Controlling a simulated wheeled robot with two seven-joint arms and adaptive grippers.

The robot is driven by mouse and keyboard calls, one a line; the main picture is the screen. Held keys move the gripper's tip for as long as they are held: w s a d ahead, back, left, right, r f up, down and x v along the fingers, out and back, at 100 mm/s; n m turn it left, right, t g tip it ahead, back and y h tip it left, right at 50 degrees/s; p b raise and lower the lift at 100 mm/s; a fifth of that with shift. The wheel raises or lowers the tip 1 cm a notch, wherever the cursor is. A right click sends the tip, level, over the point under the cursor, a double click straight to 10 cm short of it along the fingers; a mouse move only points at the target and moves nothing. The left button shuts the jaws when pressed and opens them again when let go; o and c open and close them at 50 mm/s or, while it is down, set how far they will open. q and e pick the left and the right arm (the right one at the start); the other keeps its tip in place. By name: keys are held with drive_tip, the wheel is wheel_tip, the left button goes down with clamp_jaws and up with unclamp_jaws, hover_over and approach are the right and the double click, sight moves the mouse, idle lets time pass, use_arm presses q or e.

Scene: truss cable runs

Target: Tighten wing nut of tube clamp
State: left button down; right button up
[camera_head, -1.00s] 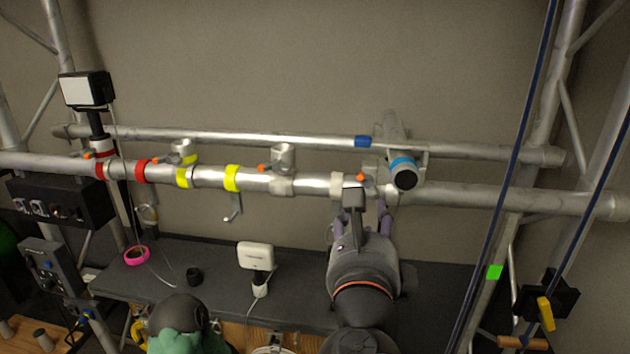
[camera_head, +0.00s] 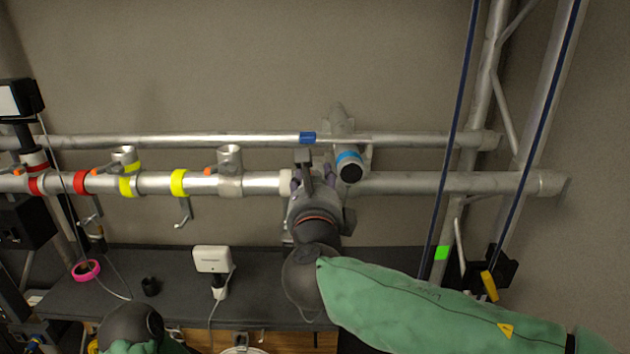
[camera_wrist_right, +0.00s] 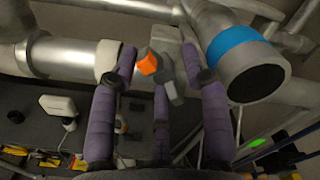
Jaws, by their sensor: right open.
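The tube clamp with an orange wing nut (camera_wrist_right: 148,63) shows in the right wrist view, with a grey part beside the orange one. It sits next to a short tube with a blue band (camera_wrist_right: 238,45), which also shows in the head view (camera_head: 348,163). My right gripper (camera_head: 312,178) is at the main horizontal tube, just left of the blue-banded tube. In the wrist view its purple fingers (camera_wrist_right: 162,70) are spread open around the wing nut; I cannot tell whether they touch it. In the head view the gripper hides this wing nut. My left gripper is out of view.
The main tube (camera_head: 430,184) carries other clamps with orange nuts (camera_head: 207,171) to the left. A dark shelf (camera_head: 180,300) below holds a white device (camera_head: 212,260) and pink tape (camera_head: 86,270). Blue cables (camera_head: 455,130) hang at the right.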

clamp_jaws()
